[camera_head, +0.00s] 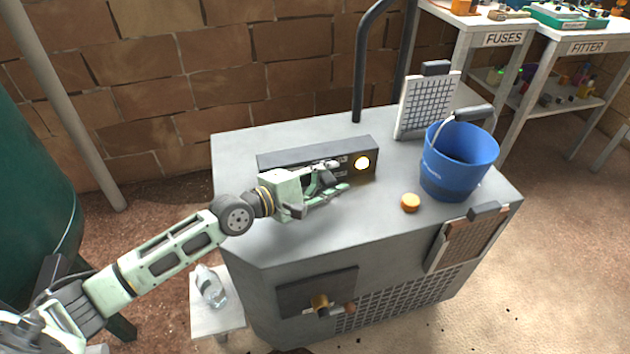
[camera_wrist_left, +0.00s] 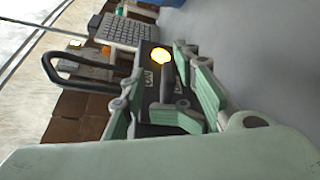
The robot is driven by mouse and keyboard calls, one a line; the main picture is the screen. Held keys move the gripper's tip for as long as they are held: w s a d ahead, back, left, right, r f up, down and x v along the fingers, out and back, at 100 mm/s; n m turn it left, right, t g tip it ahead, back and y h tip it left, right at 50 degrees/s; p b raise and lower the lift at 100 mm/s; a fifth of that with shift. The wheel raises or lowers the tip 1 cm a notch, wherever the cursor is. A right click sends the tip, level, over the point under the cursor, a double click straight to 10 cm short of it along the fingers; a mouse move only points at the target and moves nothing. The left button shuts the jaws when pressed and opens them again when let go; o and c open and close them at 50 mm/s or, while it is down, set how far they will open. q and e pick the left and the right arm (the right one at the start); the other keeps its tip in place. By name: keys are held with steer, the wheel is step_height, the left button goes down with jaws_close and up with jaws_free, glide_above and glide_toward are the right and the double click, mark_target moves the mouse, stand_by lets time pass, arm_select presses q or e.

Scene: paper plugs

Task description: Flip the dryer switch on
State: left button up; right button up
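The dryer's dark control box (camera_head: 285,158) sits on top of a grey cabinet (camera_head: 300,235). A round lamp (camera_head: 362,163) glows yellow at its right end, and the lamp also shows in the left wrist view (camera_wrist_left: 158,55). My left gripper (camera_head: 338,178) is in front of the box, left of the lamp, with its fingers apart. In the left wrist view a grey lever-like part, which looks like the switch (camera_wrist_left: 166,84), shows between the fingers beside white labels. I cannot tell whether a finger touches it. My right gripper is not in view.
A blue bucket (camera_head: 455,168) and a small orange-yellow disc (camera_head: 410,203) stand on the cabinet's right side. A gridded panel (camera_head: 425,105) stands behind the bucket. A dark pipe (camera_head: 363,70) rises behind the box. A bottle (camera_head: 211,288) lies on a low white stand.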

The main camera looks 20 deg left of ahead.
arm_select(q)
steer(key=v, duration=1.1)
steer(key=shift+s+a, duration=0.15)
steer(key=shift+s, duration=0.15)
